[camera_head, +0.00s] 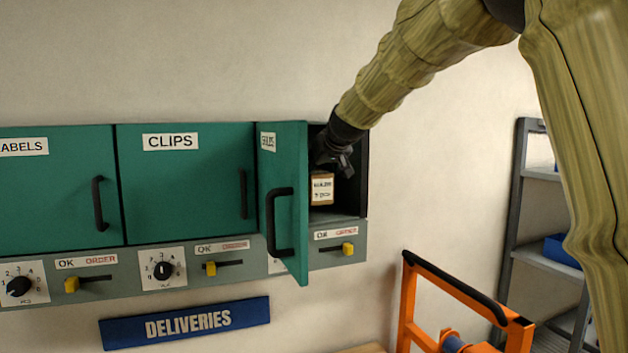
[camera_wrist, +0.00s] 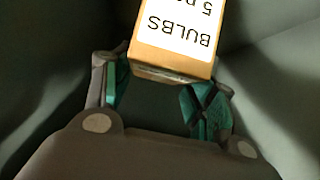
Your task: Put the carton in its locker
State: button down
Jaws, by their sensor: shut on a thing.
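The carton (camera_head: 322,189) is small and brown with a white label. It is inside the open right-hand locker (camera_head: 347,214); I cannot tell whether it touches the floor. In the wrist view the carton (camera_wrist: 170,69) has a label reading "BULBS", upside down. My gripper (camera_head: 333,166) reaches into the locker and is shut on the carton. In the wrist view its green-padded fingers (camera_wrist: 158,95) are at either side of the carton's near end. The green locker door (camera_head: 289,180) stands open toward me, its label hard to read at this angle.
The lockers labelled "LABELS" (camera_head: 50,190) and "CLIPS" (camera_head: 180,190) are shut. Dials and yellow OK/ORDER sliders (camera_head: 348,249) line the panel below. An orange frame (camera_head: 455,290) stands lower right, with a grey shelf (camera_head: 545,235) behind. The open door's edge is close left of my gripper.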

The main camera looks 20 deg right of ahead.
aim_at(315, 181)
jog(key=shift+w+a+r, duration=0.15)
jog(key=shift+r, duration=0.15)
jog(key=f, duration=0.1)
jog(key=w+f, duration=0.1)
jog(key=f, duration=0.1)
jog(key=f+b, duration=0.1)
jog(key=shift+w+a+f, duration=0.1)
jog(key=shift+w+f, duration=0.15)
jog(key=shift+w, duration=0.05)
jog(key=shift+s+r, duration=0.35)
jog(key=shift+s, duration=0.2)
jog(key=shift+f, duration=0.1)
jog(key=c, duration=0.9)
grip_release()
jog(key=shift+w+f, duration=0.2)
jog(key=shift+w, duration=0.05)
jog(key=shift+c, duration=0.2)
jog(key=o, duration=0.4)
jog(key=shift+o, duration=0.2)
jog(key=shift+s+r, duration=0.1)
jog(key=shift+s, duration=0.05)
jog(key=shift+r, duration=0.1)
